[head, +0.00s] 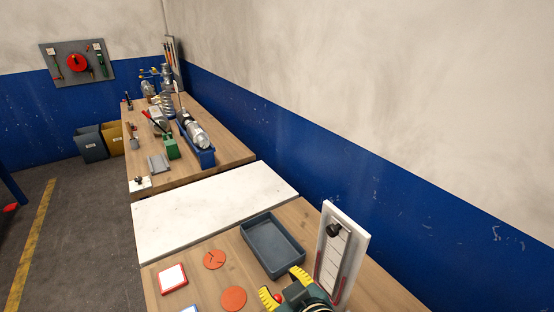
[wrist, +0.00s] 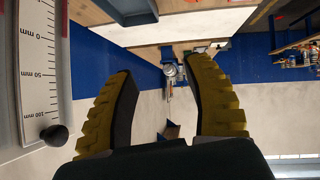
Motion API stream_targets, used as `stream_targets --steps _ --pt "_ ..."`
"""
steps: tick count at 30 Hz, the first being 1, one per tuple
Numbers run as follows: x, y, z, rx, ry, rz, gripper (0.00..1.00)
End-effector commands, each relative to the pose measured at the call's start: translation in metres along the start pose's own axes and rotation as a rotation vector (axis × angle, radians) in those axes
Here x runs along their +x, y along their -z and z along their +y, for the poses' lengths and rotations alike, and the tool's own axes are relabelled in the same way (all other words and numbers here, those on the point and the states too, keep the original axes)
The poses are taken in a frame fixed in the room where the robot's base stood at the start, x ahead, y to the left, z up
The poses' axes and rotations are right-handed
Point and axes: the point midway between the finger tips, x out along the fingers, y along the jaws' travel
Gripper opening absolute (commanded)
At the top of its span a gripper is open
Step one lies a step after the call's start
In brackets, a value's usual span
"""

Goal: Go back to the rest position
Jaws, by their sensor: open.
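My gripper (head: 284,287) is at the bottom of the head view, its yellow fingers apart over the near wooden bench. In the wrist view my gripper (wrist: 165,100) also shows open, with nothing between the two yellow ribbed fingers. The upright white gauge board (head: 341,252) with a black knob stands just to the right of my gripper. Its millimetre scale (wrist: 40,75) fills the left side of the wrist view. The rest of my arm is mostly out of view.
A dark grey tray (head: 273,265) lies just behind my gripper. Orange discs (head: 233,299) and a red-edged white tile (head: 173,278) lie to the left. A white slab (head: 215,210) joins the far bench, crowded with tools. A wall (head: 400,190) runs along the right.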

Motion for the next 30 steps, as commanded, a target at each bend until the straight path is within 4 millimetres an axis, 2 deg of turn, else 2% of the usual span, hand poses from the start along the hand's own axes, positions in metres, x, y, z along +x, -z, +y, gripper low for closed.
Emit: stream_targets --steps 1,3,5,6,8,9,13,14,15,20,27,30 --pt "-0.014 0.023 0.004 -0.004 -0.070 0.078 0.51" --pt "-0.042 0.056 0.014 0.014 -0.182 0.208 0.51" --pt "-0.074 0.083 0.021 0.039 -0.278 0.334 0.51" --pt "-0.097 0.097 0.026 0.059 -0.335 0.417 0.51" --pt "-0.132 0.114 0.032 0.091 -0.410 0.535 0.51" --pt "-0.156 0.123 0.035 0.112 -0.455 0.613 0.51" --pt "-0.233 0.144 0.041 0.189 -0.566 0.866 0.51" --pt "-0.241 0.150 0.043 0.245 -0.552 0.925 0.51" --pt "-0.257 0.176 0.049 0.237 -0.552 0.910 0.51" --pt "-0.291 0.225 0.059 0.238 -0.549 0.906 0.51" --pt "-0.349 0.308 0.076 0.245 -0.545 0.905 0.51" --pt "-0.365 0.331 0.081 0.248 -0.543 0.904 0.51"
